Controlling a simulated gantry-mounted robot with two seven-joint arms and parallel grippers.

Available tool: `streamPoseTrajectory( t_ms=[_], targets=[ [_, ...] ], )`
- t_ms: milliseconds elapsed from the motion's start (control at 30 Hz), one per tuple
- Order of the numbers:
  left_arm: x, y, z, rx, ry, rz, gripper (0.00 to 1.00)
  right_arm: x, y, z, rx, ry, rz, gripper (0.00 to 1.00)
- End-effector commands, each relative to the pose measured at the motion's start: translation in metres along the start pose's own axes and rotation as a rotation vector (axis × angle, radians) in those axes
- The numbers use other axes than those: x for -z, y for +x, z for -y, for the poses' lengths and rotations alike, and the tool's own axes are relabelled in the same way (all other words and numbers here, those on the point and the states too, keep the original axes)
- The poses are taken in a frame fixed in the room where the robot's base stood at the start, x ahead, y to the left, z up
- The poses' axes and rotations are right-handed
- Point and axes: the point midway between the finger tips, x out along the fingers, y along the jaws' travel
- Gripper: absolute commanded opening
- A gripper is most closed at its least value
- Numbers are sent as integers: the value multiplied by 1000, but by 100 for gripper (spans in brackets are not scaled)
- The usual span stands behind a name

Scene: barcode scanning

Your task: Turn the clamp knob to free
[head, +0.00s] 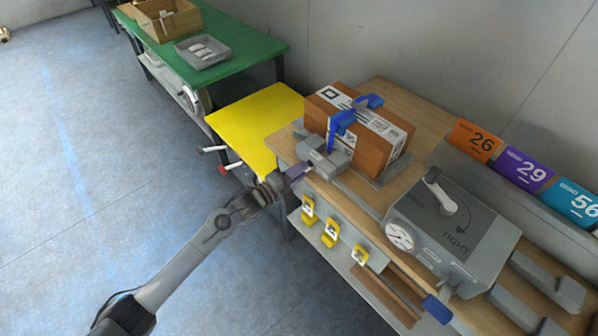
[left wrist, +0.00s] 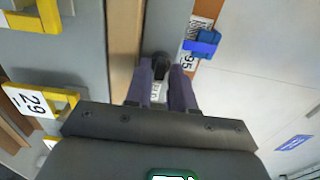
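A grey clamp block (head: 324,152) with blue clamp parts (head: 341,124) stands against a brown box (head: 383,142); a blue part also shows in the left wrist view (left wrist: 202,42). My left gripper (head: 303,170) is at the front of this block. In the left wrist view, a small dark knob (left wrist: 160,62) shows between the tips of my left gripper (left wrist: 161,72). The fingers stand apart on either side of it; contact is not clear. A pale label (left wrist: 156,92) shows in the gap, too small to read. My right gripper is not in view.
A grey unit (head: 470,225) with a white-tipped lever (head: 444,197), gauge and "TIGHT" marking stands to the right. Yellow numbered tags (head: 331,233) hang along the bench front. A yellow panel (head: 256,122) and green table (head: 205,50) lie left and behind.

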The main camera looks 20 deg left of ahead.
Motion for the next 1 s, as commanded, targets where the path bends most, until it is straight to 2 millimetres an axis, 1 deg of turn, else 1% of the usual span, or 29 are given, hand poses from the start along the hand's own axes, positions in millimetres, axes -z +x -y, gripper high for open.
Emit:
streamPoseTrajectory(
  t_ms=[33, 167, 433, 633, 767, 1000],
  targets=[
    [0, 0, 0, 0, 0, 0, 20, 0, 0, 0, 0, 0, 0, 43],
    [0, 0, 0, 0, 0, 0, 0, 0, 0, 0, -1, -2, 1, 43],
    [0, 0, 0, 0, -5, 0, 0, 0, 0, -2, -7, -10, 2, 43],
    [0, 0, 1, 0, -54, 1, 0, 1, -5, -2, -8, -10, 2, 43],
    [0, 0, 2, 0, -123, 0, 0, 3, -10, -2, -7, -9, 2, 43],
    [0, 0, 3, 1, -320, 1, 0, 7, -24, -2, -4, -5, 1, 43]
  ],
)
